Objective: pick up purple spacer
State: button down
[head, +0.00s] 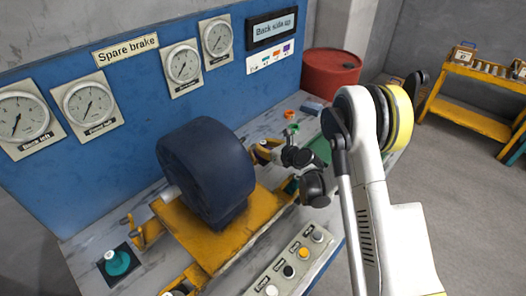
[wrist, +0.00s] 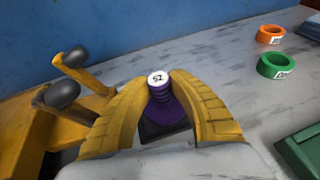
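A purple ridged piece (wrist: 168,112) stands upright on a dark square base (wrist: 155,131) in the wrist view. It has a white round top with a dark mark that looks like "S2". I take it for the purple spacer, though its shape is partly hidden. My gripper (wrist: 160,78) has its yellow fingers on either side of the piece, seemingly with small gaps, so it looks open around it. Contact is not clear. The purple piece is not discernible there.
An orange ring (wrist: 270,34) and a green ring (wrist: 277,66) lie on the bench to the right. A green tray (wrist: 302,148) is at the lower right. Yellow levers with dark knobs (wrist: 62,95) stand close left. The blue wall panel (head: 130,115) rises behind.

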aim_at(265, 142)
jog(key=shift+r, duration=0.15)
jog(key=shift+r+p, duration=0.35)
jog(key=r+p, duration=0.1)
jog(key=r, duration=0.1)
jog(key=r+p, duration=0.1)
jog(key=r, duration=0.1)
jog(key=shift+s+d, duration=0.1)
jog(key=shift+d, duration=0.3)
jog(key=s+d+r+p, duration=0.3)
jog(key=d+r, duration=0.3)
jog(key=d, duration=0.4)
jog(key=shift+s+p, duration=0.4)
jog(key=shift+p, duration=0.1)
jog(key=shift+d, duration=0.15)
